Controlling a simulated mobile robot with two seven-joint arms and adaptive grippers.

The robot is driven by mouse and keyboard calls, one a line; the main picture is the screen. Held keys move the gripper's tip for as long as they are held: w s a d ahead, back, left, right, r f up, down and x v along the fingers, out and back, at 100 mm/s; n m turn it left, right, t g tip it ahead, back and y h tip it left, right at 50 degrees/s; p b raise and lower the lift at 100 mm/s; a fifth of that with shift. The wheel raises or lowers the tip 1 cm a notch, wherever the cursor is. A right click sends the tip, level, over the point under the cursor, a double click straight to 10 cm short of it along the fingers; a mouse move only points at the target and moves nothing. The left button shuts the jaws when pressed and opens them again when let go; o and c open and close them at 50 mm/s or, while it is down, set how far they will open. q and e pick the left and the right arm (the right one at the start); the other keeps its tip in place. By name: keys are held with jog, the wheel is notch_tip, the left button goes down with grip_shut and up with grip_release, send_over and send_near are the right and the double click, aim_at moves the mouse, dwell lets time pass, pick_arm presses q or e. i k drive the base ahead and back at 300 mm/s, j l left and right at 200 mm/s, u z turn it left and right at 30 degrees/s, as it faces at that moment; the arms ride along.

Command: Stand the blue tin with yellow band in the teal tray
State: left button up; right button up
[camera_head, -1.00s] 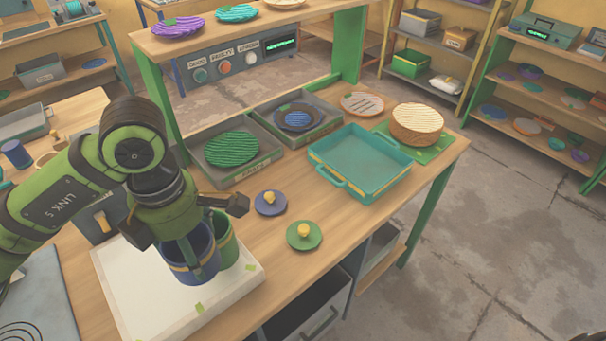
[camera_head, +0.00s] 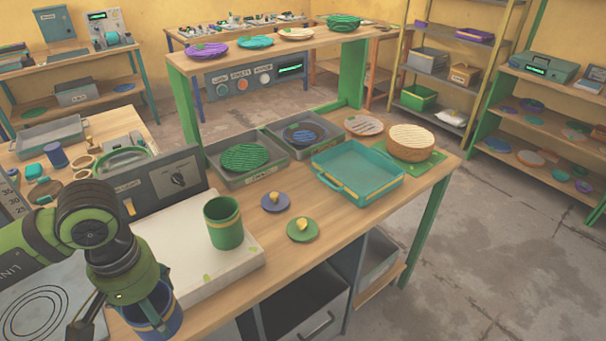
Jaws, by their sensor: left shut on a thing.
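The blue tin with a yellow band (camera_head: 165,318) is at the lower left, held by my left gripper (camera_head: 150,300), which is shut on it. The gripper's arm covers part of the tin, and whether its base touches anything is hard to tell. The tin appears in front of the near edge of the white block. The teal tray (camera_head: 373,192) lies on the right part of the wooden bench and looks empty. It is well to the right of the gripper. My right gripper does not show.
A green tin with a yellow band (camera_head: 224,228) stands on the white block (camera_head: 192,275). A purple lid (camera_head: 272,204) and a green lid (camera_head: 295,234) lie between block and tray. Grey trays with plates sit behind. A woven basket (camera_head: 410,147) stands beside the teal tray.

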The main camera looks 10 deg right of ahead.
aim_at(343, 167)
jog(key=i+l+z, duration=0.2)
jog(key=i+l, duration=0.5)
jog(key=l, duration=0.3)
jog(key=i+l+z, duration=0.15)
jog(key=i+l, duration=0.65)
jog(key=l, duration=0.1)
